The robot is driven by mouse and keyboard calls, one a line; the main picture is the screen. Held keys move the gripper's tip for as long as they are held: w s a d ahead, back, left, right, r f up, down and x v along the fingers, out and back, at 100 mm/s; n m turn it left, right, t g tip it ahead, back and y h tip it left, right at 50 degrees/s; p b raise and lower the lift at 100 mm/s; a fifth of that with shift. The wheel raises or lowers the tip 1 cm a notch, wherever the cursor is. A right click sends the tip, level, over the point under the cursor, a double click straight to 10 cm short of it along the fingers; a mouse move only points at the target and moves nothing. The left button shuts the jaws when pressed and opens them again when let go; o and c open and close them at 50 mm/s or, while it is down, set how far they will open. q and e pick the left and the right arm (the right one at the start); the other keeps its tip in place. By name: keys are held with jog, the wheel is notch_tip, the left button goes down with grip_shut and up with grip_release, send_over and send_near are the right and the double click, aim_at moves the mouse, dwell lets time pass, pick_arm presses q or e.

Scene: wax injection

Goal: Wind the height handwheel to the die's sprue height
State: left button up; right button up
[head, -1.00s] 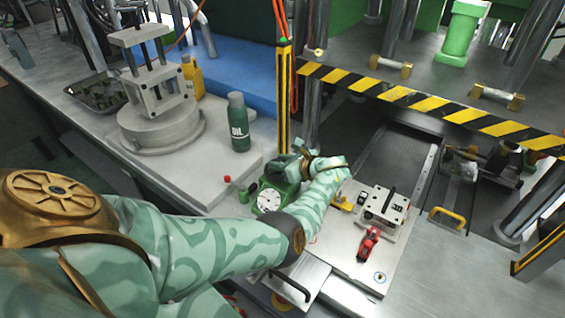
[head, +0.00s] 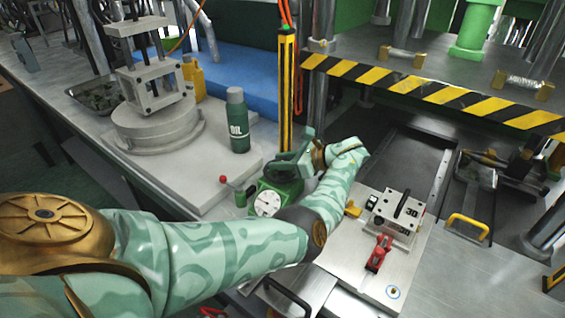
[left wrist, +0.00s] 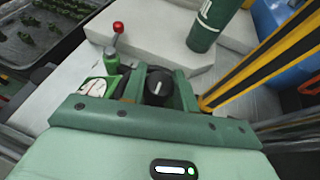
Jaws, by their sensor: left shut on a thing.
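My left gripper (head: 291,166) is at the green height unit with a white dial (head: 267,203), left of the die plate. In the left wrist view, the black handwheel knob (left wrist: 158,86) with a white mark sits between the fingers of my left gripper (left wrist: 155,98), which is shut on it. The dial also shows there (left wrist: 93,88), partly hidden; its reading is too small to tell. The die (head: 396,217), a grey block with a black handle and "30" on it, sits on a plate right of my left arm. My right gripper is out of view.
A green oil bottle (head: 238,122) stands behind the unit. A red-knobbed lever (head: 224,180) is at its left. A yellow-black post (head: 286,90) rises close behind the gripper. A red clamp (head: 378,252) lies in front of the die. A striped press beam (head: 430,91) spans the right.

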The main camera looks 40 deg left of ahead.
pick_arm(q)
jog(key=shift+a+r, duration=0.1)
jog(key=shift+r, duration=0.05)
jog(key=o, duration=1)
jog(key=b+v, duration=0.4)
jog(key=v, duration=1.2)
jog(key=shift+w+d+b, duration=0.1)
jog(key=shift+d+b, duration=0.1)
jog(key=shift+b, duration=0.2)
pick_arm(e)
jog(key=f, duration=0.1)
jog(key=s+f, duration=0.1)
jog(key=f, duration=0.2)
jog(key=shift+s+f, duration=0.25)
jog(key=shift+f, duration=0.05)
